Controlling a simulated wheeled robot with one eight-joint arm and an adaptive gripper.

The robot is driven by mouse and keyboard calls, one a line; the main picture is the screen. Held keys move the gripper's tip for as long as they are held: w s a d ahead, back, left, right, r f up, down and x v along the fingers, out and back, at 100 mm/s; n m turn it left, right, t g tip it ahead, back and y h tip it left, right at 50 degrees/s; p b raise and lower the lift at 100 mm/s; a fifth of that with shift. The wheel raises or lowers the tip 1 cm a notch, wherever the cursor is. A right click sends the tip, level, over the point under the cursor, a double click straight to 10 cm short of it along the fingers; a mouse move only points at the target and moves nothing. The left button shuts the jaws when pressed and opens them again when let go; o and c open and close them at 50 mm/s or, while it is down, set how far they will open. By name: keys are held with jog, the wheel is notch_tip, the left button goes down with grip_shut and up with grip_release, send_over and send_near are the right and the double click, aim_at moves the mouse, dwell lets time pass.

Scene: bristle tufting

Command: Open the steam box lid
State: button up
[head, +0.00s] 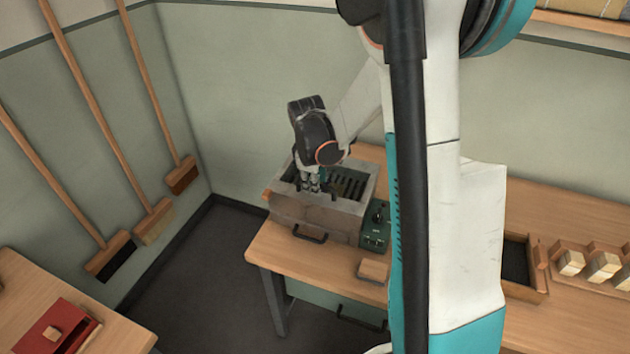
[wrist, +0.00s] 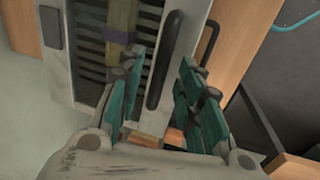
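The steam box (head: 312,218) is a grey metal box on the wooden bench, with dark slats visible at its top and a dark handle (head: 310,235) on its front. In the wrist view its slatted top (wrist: 90,50) holds a wooden piece with a purple band (wrist: 120,35). A dark bar (wrist: 165,60) lies along the pale rim beside the slats. I cannot make out a separate lid. My gripper (head: 311,185) is over the box's front rim, pointing down. In the wrist view its teal fingers are apart, with the bar showing between the tips; contact is unclear.
A green control panel (head: 376,226) adjoins the box on the right, with a small wooden block (head: 373,270) in front. A dark tray (head: 518,262) and several brush blocks stand farther right. Long brooms lean on the left wall. A red case (head: 60,330) is at lower left.

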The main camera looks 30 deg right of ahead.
grip_shut()
